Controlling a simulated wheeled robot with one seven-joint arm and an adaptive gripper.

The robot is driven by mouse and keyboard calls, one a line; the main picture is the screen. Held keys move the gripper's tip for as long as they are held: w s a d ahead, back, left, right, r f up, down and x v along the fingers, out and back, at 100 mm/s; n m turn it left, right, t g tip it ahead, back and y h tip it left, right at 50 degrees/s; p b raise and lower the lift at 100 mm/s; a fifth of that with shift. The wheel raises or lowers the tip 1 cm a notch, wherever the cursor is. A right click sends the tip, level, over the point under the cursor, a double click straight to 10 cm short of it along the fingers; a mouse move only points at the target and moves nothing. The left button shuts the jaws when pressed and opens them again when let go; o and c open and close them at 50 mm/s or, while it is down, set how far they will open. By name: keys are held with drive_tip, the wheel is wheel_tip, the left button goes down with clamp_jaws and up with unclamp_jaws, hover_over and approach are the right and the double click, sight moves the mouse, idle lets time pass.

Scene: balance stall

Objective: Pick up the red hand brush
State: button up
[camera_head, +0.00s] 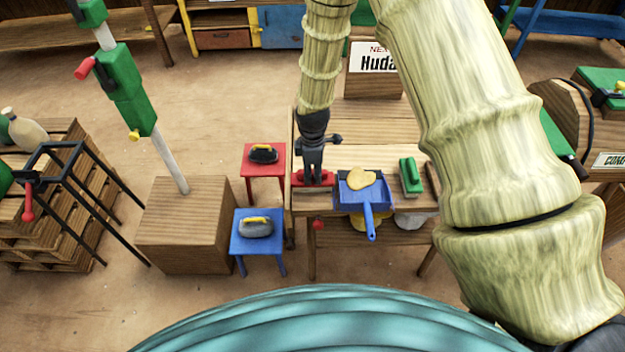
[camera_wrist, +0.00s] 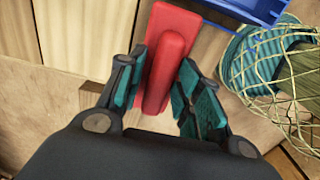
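The red hand brush (camera_head: 326,178) lies on the wooden bench (camera_head: 345,155) near its left end. In the wrist view the brush (camera_wrist: 168,45) shows its raised red handle from above, running between my fingers. My gripper (camera_head: 313,172) points down over it and hides part of it in the head view. In the wrist view my gripper (camera_wrist: 160,75) is open, with one teal-padded finger on each side of the handle. The fingertips are close to the brush; I cannot tell whether they touch it.
A blue dustpan (camera_head: 350,200) holding a yellow lump (camera_head: 362,179) lies just right of the brush. A green brush (camera_head: 410,176) lies further right. A red stool (camera_head: 263,170) and a blue stool (camera_head: 242,245) stand left of the bench, each bearing a dark object.

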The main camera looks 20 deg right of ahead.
sight(312, 170)
clamp_jaws()
drive_tip(key=shift+r, duration=0.15)
drive_tip(key=shift+r+b, duration=0.45)
drive_tip(key=shift+r, duration=0.15)
drive_tip(key=shift+w+r+b, duration=0.1)
drive_tip(key=shift+r+b, duration=0.25)
drive_tip(key=shift+r, duration=0.5)
drive_tip(key=s+a+r+b, duration=0.1)
drive_tip(key=s+a+b, duration=0.1)
drive_tip(key=s, duration=0.6)
drive_tip(key=s+a+b, duration=0.1)
drive_tip(key=s, duration=0.6)
drive_tip(key=shift+s+a+r+b, duration=0.35)
drive_tip(key=shift+r+b, duration=0.05)
